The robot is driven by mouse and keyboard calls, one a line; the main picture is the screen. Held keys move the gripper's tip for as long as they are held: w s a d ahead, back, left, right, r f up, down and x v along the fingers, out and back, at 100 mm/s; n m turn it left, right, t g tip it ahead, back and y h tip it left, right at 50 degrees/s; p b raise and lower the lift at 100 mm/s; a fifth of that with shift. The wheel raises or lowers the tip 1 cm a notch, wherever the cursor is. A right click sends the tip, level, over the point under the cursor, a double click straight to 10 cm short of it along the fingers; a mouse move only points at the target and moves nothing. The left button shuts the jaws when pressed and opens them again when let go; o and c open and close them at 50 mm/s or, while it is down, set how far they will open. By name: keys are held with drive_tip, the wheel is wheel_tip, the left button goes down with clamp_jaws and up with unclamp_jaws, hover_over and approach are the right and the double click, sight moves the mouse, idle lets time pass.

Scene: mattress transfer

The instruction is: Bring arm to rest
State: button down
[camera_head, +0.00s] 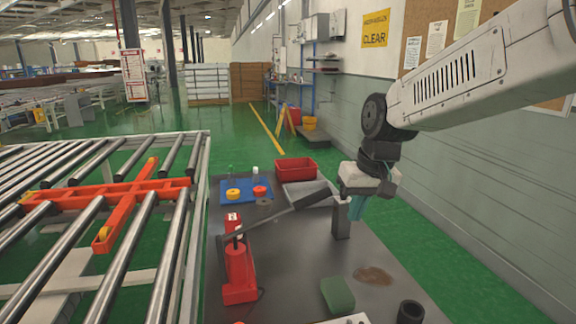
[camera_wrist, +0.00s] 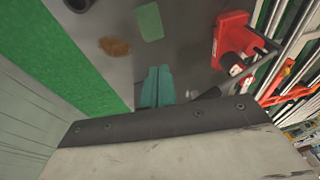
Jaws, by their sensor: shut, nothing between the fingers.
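My arm reaches in from the upper right in the head view, with its wrist hanging down over the dark worktable (camera_head: 310,255). My gripper (camera_head: 356,212) has teal fingers pointing down and close together, with nothing between them. It is above the table, near a dark upright post (camera_head: 341,220). In the wrist view the teal fingers of the gripper (camera_wrist: 157,78) also show closed, with the tabletop beyond them. The height of the fingertips above the table is hard to tell.
A red tool (camera_head: 238,262), a green block (camera_head: 338,295), a black cylinder (camera_head: 411,312), a red bin (camera_head: 295,168) and a blue tray (camera_head: 246,191) are on the table. A roller conveyor (camera_head: 120,250) stands left; a wall (camera_head: 450,175) is close on the right.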

drive_tip(key=s+d, duration=0.4)
drive_tip(key=s, duration=0.9)
drive_tip(key=s+d+m+h, duration=0.1)
drive_tip(key=s+d, duration=0.3)
drive_tip(key=s, duration=0.9)
drive_tip(key=shift+m+g, duration=0.3)
drive_tip(key=shift+g, duration=0.1)
